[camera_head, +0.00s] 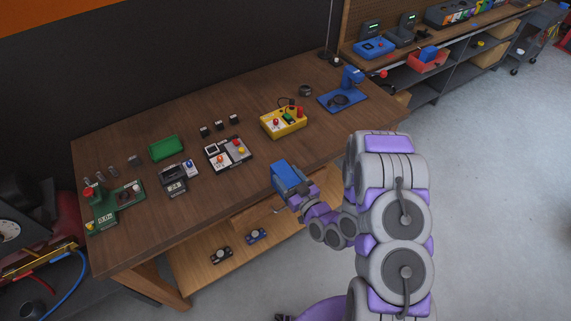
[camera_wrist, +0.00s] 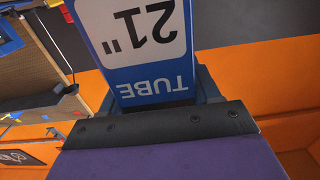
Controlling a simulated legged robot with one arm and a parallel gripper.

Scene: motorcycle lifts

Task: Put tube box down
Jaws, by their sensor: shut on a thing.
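The tube box (camera_head: 286,177) is blue with a white panel. In the wrist view the box (camera_wrist: 150,88) shows "TUBE" and "21" upside down and fills the upper middle. My gripper (camera_head: 301,196) is shut on the box and holds it by the front edge of the wooden workbench (camera_head: 240,95). In the wrist view my gripper's dark jaws (camera_wrist: 207,88) show beside and behind the box. I cannot tell how high the box is above the bench top.
Control boxes stand on the bench, among them a yellow one (camera_head: 284,121) and a grey one (camera_head: 228,154). A green tray (camera_head: 166,148) and a blue stand (camera_head: 344,98) are further back. Bare wood shows between them. A lower shelf (camera_head: 205,274) holds small devices. Open floor (camera_head: 490,200) lies right.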

